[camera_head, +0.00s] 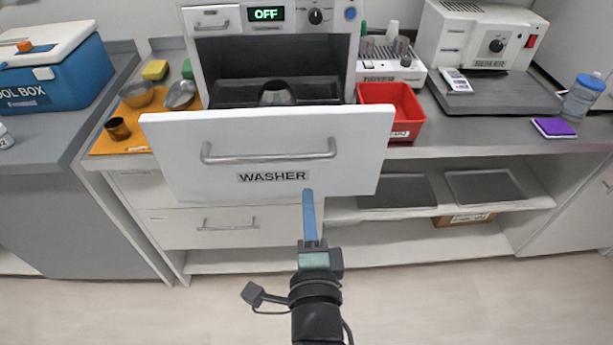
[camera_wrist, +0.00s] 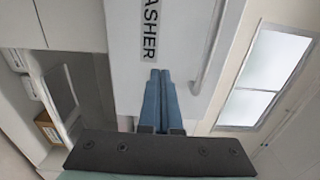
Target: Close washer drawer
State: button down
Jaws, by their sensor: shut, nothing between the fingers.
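The washer drawer (camera_head: 270,186) is a white front panel with a silver handle (camera_head: 268,151) and the label WASHER. It is pulled out from the washer (camera_head: 325,53), and a metal vessel (camera_head: 276,94) stands inside behind the panel. My gripper (camera_head: 308,193) is shut and empty, with its blue fingertips at the lower part of the panel, right of the label. In the wrist view the shut fingers (camera_wrist: 158,72) point at the panel (camera_wrist: 175,25) beside the label. I cannot tell whether they touch it.
Right of the drawer are a red bin (camera_head: 404,105) and a small white device (camera_head: 385,62). An orange mat (camera_head: 133,139) with metal bowls lies to the left. Dark trays (camera_head: 484,186) lie on the shelf below right. The floor in front is clear.

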aim_at(305, 168)
jog(key=shift+w, duration=2.7)
